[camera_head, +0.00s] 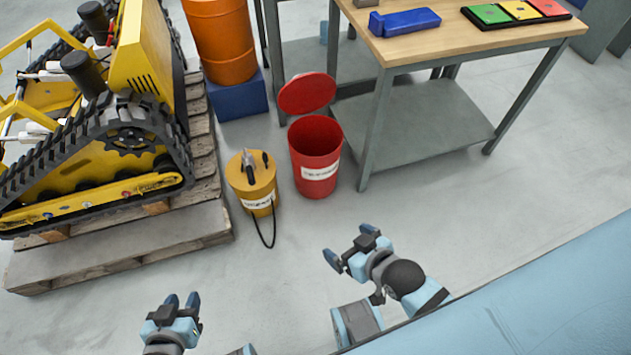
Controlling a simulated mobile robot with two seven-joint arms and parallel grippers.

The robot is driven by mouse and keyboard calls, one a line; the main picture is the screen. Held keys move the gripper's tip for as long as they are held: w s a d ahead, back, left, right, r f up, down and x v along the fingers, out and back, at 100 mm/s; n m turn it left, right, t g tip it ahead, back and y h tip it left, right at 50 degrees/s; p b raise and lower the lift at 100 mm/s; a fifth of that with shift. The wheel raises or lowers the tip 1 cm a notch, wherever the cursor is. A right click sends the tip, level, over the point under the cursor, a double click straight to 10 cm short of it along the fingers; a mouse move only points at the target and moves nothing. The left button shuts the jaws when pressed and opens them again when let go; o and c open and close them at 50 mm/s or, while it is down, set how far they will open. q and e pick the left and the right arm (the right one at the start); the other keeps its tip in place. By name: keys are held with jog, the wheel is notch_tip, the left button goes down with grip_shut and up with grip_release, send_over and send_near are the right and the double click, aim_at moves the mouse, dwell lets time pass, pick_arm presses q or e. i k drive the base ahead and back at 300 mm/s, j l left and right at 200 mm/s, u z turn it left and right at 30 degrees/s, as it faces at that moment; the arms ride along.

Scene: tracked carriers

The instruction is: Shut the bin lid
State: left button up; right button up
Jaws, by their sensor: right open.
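The red bin (315,169) stands upright on the floor in the middle of the view, with a white label on its front. Its round red lid (307,93) is raised and tilted back behind the rim, so the bin's mouth is open. My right gripper (346,246) is open and empty, in front of the bin and apart from it in the picture. My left gripper (182,301) is at the lower left, away from the bin, its two fingers apart with nothing between them.
A yellow canister (253,184) with a black hose stands just left of the bin. A workbench (452,47) stands close on the right, its leg near the bin. A yellow tracked machine (95,155) sits on a pallet at left. An orange drum (222,42) stands behind. Floor in front is clear.

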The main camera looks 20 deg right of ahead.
aim_at(306, 93)
jog(key=i+l+u, duration=0.2)
jog(key=l, duration=0.2)
jog(key=i+l+u, duration=0.15)
jog(key=l, duration=0.2)
jog(key=l+u, duration=0.2)
jog(key=l, duration=0.2)
jog(key=i, duration=0.05)
